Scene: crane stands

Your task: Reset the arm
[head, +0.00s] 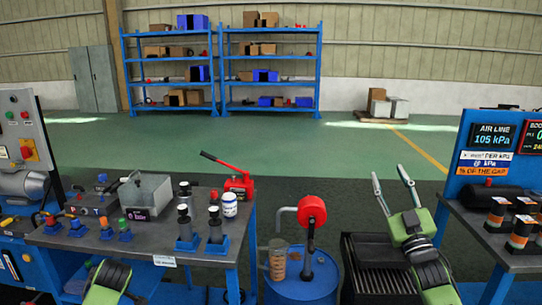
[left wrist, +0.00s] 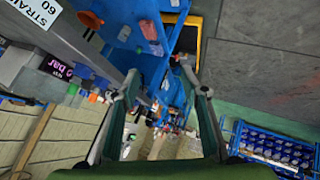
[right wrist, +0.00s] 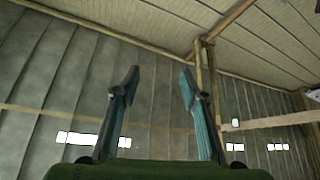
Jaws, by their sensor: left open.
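My right gripper (head: 390,175) points up in the head view, to the right of the red hose reel, with its two fingers spread apart and nothing between them. In the right wrist view the same gripper (right wrist: 158,80) is open and empty against the wall and roof. My left arm (head: 107,282) shows at the bottom left of the head view, in front of the left bench; its fingers cannot be made out there. In the left wrist view the left gripper (left wrist: 157,72) is open, with no object held between its fingers.
The left bench (head: 185,262) carries a grey bin (head: 147,193), dark bottles and a red hand pump (head: 238,186). A blue drum (head: 300,288) with a red reel (head: 311,210) stands between the benches. The right bench (head: 470,228) has gauges and striped cylinders. Open floor lies behind.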

